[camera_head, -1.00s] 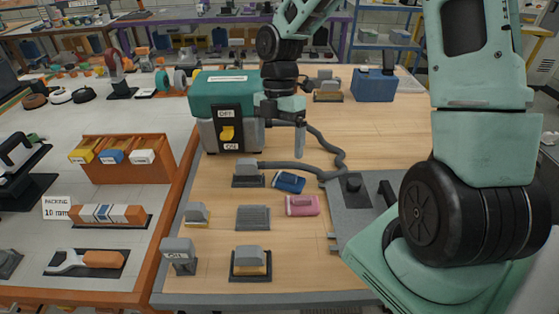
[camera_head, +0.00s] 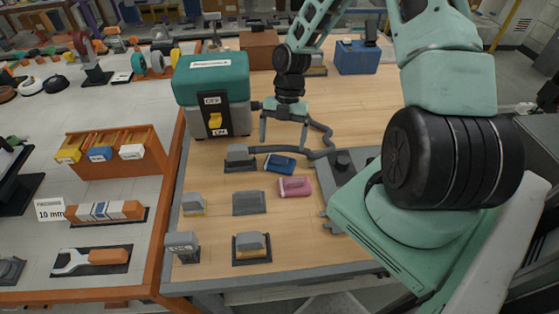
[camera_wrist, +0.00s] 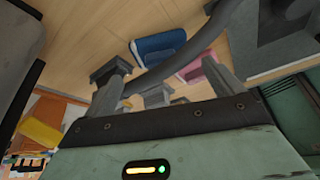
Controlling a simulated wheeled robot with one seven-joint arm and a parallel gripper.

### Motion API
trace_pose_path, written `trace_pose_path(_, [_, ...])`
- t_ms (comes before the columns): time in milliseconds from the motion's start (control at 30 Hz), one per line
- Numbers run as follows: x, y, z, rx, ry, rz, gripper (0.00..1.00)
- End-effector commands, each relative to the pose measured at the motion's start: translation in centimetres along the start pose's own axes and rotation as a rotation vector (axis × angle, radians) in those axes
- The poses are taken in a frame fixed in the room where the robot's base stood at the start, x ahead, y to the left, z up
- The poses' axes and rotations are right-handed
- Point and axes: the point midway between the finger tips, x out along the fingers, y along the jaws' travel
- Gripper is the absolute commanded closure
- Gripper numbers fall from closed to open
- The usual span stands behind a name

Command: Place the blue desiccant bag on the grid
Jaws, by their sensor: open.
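The blue desiccant bag (camera_head: 279,164) lies on the wooden table just in front of the grey hose. It also shows in the wrist view (camera_wrist: 160,45). A dark grey ribbed pad (camera_head: 249,203), which looks like the grid, lies on the table nearer the front and left of the bag. My gripper (camera_head: 283,140) points down behind and above the blue bag, beside the green machine. Its two fingers are spread and empty, apart from the bag. In the wrist view the fingers (camera_wrist: 165,75) stand with the hose crossing behind them.
A pink bag (camera_head: 294,186) lies just in front of the blue one. The green machine (camera_head: 212,92) stands left of my gripper. Several grey blocks stand at the front left.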

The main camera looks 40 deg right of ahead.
Motion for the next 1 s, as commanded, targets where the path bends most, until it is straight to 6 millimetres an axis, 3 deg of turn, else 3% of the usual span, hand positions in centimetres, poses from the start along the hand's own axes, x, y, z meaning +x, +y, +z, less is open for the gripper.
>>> trace_pose_path(267, [2.0, 0.0, -0.4, -0.001, 0.003, -0.002, 0.07])
trace_pose_path(600, [6.3, -0.1, -0.7, -0.001, 0.001, -0.001, 0.07])
trace_pose_path(867, [6.6, -0.1, -0.6, 0.000, -0.001, 0.000, 0.07])
trace_pose_path(1000, [6.5, -0.1, -0.6, 0.000, -0.001, 0.000, 0.43])
